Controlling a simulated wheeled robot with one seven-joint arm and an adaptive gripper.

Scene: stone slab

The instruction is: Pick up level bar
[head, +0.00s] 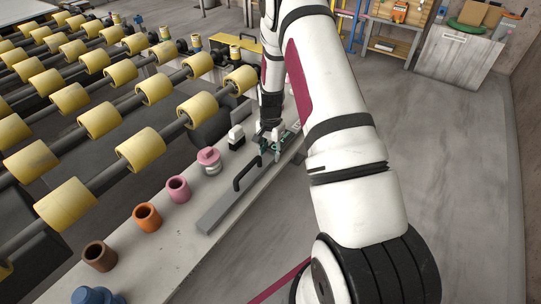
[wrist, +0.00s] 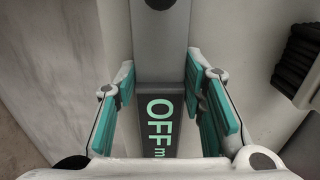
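A long grey bar (head: 222,211), which I take to be the level bar, lies along the stone slab, with a black handle (head: 244,174) near its middle. My gripper (head: 272,146) is over its far part, pointing down. In the wrist view a grey bar (wrist: 159,45) runs between my teal-padded fingers (wrist: 163,82). Its nearer part is dark with pale green "OFF" lettering. The fingers stand apart on either side of it, close to its edges; contact is not clear. The lower finger parts and the far end of the bar are partly hidden in the head view.
The slab (head: 160,262) also carries a pink and white round piece (head: 209,160), pink (head: 178,189), orange (head: 147,217) and brown (head: 99,256) cups, and a black and white piece (head: 236,138). Yellow rollers (head: 140,151) stand left. Open floor (head: 440,150) lies right.

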